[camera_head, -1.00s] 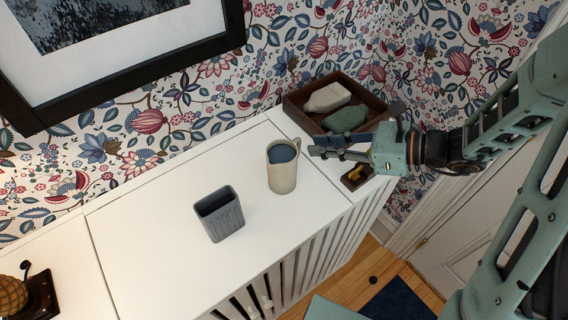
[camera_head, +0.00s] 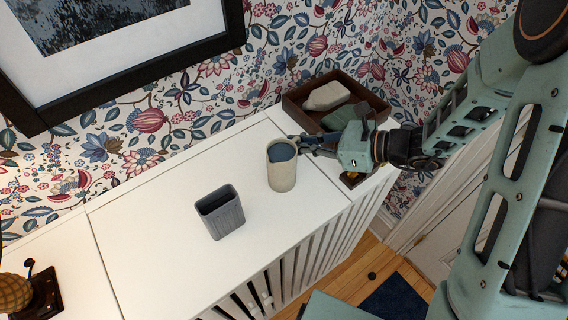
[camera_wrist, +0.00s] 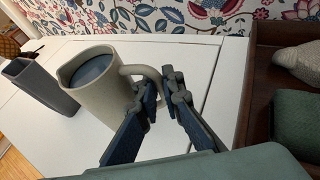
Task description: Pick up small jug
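The small jug (camera_head: 282,172) is a beige, upright mug-like vessel with a dark blue inside or filling, standing on the white cabinet top. In the wrist view the jug (camera_wrist: 88,95) is left of centre, and its loop handle points toward my gripper (camera_wrist: 162,86). The two blue-grey fingers are open, with a gap between them, one on each side of the handle's outer part. I cannot tell whether either finger touches it. In the head view my gripper (camera_head: 303,145) is at the jug's right side, its fingertips partly hidden behind the jug.
A grey ribbed cup (camera_head: 221,213) stands left of the jug on the cabinet top (camera_head: 150,240). A brown tray (camera_head: 297,112) with a pale and a green object lies behind my gripper.

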